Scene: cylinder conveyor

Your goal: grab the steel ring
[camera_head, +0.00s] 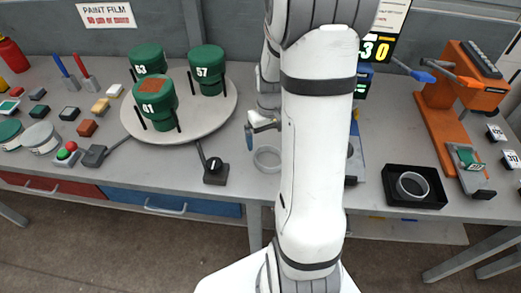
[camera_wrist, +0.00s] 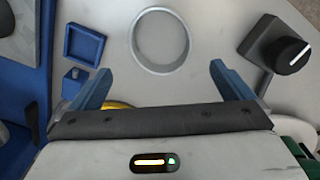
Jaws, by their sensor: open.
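A grey steel ring (camera_head: 266,168) lies flat on the grey bench, just right of the black knob box. In the wrist view the ring (camera_wrist: 162,71) is at the top middle, ahead of the fingertips. My gripper (camera_head: 262,132) is just above and behind it in the head view, partly hidden by my arm. In the wrist view my gripper (camera_wrist: 160,76) is open and empty, its blue fingers wider apart than the ring. A second pale ring (camera_head: 400,187) sits in a black tray (camera_head: 437,201) at the right.
A black knob box (camera_head: 216,172) stands close beside the ring; its knob also shows in the wrist view (camera_wrist: 286,52). A round turntable (camera_head: 222,111) with green numbered containers is to the left. A blue fixture (camera_wrist: 84,46) is left of the ring. An orange press (camera_head: 440,120) stands right.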

